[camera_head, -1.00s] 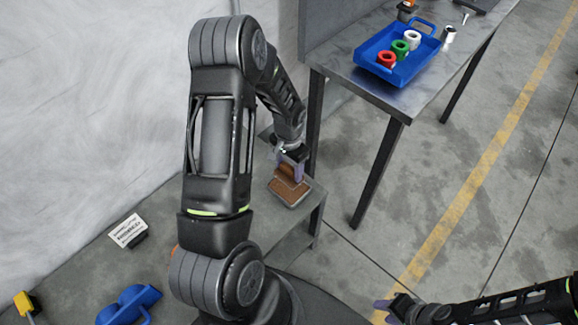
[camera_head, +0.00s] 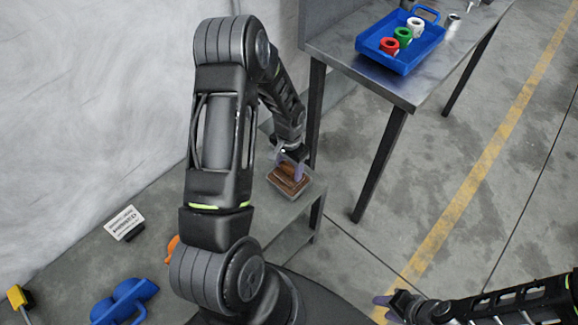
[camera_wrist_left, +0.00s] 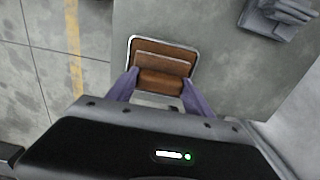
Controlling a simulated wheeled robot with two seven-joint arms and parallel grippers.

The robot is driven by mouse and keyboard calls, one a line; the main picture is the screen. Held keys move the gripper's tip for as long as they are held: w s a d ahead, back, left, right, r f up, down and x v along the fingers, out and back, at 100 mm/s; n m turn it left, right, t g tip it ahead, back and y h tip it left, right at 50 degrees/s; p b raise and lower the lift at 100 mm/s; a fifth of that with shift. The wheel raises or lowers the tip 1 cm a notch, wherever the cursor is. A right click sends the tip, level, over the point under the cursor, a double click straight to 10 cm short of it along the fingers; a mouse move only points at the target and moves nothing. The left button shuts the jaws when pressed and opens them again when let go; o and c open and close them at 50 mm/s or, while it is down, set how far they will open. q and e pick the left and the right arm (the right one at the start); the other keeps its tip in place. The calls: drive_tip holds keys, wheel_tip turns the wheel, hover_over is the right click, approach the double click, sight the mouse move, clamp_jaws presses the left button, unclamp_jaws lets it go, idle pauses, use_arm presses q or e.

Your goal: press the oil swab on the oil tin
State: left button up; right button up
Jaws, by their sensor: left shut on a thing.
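The oil tin (camera_head: 272,183) is a shallow tray with a pale metal rim and a brown inside, on the grey bench by its right end. It also shows in the left wrist view (camera_wrist_left: 190,49). The oil swab (camera_head: 289,174) is a brown block, also seen in the left wrist view (camera_wrist_left: 160,78). My left gripper (camera_head: 290,168) is shut on the swab, with a purple finger on either side. The swab is at the tin, over its brown inside; the exact contact is hard to see. My right gripper (camera_head: 384,302) is at the lower right, far from the tin.
The grey bench (camera_head: 85,258) holds a blue object (camera_head: 125,302), a white sign (camera_head: 125,222), a yellow-black item (camera_head: 20,297) and a partly hidden orange item (camera_head: 173,249). A metal table (camera_head: 335,45) behind holds a blue tray (camera_head: 408,65) with red, green and white rings.

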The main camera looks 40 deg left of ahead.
sight(289, 167)
use_arm(q)
drive_tip(key=shift+f+b, duration=0.55)
drive_tip(key=shift+b, duration=0.05)
idle(2.1)
drive_tip(key=shift+r+p, duration=2.3)
drive_tip(key=shift+r, duration=1.25)
